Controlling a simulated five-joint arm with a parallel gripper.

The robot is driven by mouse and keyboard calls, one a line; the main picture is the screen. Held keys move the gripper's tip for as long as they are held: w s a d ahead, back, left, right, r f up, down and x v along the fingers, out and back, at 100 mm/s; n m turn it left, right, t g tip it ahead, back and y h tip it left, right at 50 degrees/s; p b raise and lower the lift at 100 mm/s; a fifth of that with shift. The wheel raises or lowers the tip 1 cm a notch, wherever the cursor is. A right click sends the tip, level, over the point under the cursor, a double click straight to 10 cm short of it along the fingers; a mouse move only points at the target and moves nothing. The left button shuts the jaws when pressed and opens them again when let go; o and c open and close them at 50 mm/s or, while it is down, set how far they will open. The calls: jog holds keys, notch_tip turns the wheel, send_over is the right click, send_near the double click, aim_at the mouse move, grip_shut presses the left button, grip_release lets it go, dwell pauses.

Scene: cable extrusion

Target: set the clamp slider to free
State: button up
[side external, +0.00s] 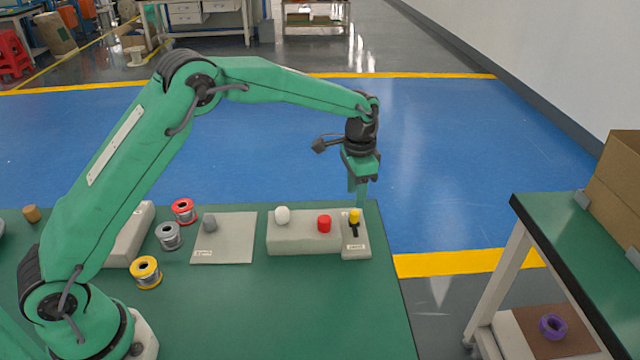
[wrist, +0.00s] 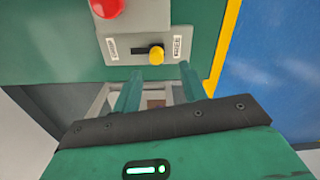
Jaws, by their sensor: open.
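The clamp slider is a yellow knob (side external: 354,215) on a short dark slot, on a small grey block (side external: 350,252) at the right end of the bench. The knob also shows in the wrist view (wrist: 156,56). There it sits at the right end of the slot, near the right label (wrist: 177,47); another label (wrist: 112,48) is at the left end. The lettering is too small to read surely. My gripper (side external: 360,200) is above and close to the knob. In the wrist view its fingers (wrist: 161,69) are apart and empty, with the knob just beyond their tips.
A red button (side external: 324,223) and a white knob (side external: 282,215) stand on the grey box left of the slider. A grey plate (side external: 225,250) with a grey peg and several wire spools (side external: 145,272) lie farther left. The bench front is clear.

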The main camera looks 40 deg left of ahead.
aim_at(353, 211)
jog(key=shift+r, duration=1.45)
jog(key=shift+r, duration=0.1)
jog(key=shift+s+a+r, duration=0.1)
jog(key=shift+s+r, duration=0.05)
jog(key=shift+r, duration=0.1)
jog(key=s+a+r+n+t, duration=0.1)
jog(key=s+a+r+n, duration=0.15)
jog(key=s+r, duration=0.45)
jog(key=s+a+r+n+t, duration=0.1)
jog(key=s+a+r+t, duration=0.1)
jog(key=s+a+r, duration=0.4)
jog(key=s+a+n+t, duration=0.1)
jog(key=s+n+t, duration=0.1)
jog(key=s, duration=1.9)
jog(key=shift+a+f+n+t, duration=0.15)
jog(key=shift+f+n+t, duration=0.15)
jog(key=shift+n, duration=0.35)
